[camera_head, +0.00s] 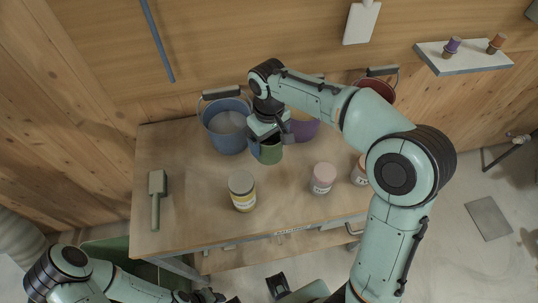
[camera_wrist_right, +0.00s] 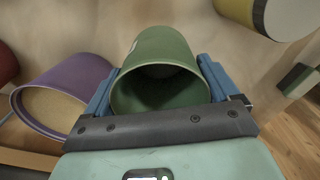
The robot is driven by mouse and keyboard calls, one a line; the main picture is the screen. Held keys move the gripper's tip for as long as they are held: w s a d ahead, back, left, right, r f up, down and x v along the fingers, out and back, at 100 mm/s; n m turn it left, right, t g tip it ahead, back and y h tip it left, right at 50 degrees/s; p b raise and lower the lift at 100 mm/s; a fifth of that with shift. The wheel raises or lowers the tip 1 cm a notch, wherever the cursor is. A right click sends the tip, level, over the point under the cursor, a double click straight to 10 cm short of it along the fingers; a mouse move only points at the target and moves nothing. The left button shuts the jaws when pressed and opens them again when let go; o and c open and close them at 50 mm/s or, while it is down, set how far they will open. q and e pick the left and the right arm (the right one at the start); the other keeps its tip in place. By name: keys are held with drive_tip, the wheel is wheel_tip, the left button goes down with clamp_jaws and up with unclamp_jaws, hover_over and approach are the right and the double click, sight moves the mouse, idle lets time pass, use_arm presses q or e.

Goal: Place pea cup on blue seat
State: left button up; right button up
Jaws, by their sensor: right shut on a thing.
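A green cup (camera_head: 270,151), which I take as the pea cup, is held in my right gripper (camera_head: 267,140) above the workbench, in front of the buckets. In the right wrist view the green cup (camera_wrist_right: 158,75) sits between the two blue fingers, its mouth toward the camera. What is inside the cup is unclear. I cannot pick out a blue seat for certain; a blue bucket (camera_head: 228,128) stands left of the gripper. My left gripper (camera_head: 207,296) is low at the bottom edge, dark and partly cut off.
A purple bucket (camera_head: 304,128) is right behind the gripper, and a red bucket (camera_head: 378,86) farther right. A wall shelf (camera_head: 462,60) holds two small cups.

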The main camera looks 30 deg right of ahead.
drive_tip(key=shift+f+b, duration=0.35)
drive_tip(key=shift+f, duration=3.1)
drive_tip(key=shift+f, duration=0.15)
drive_tip(key=o, duration=0.8)
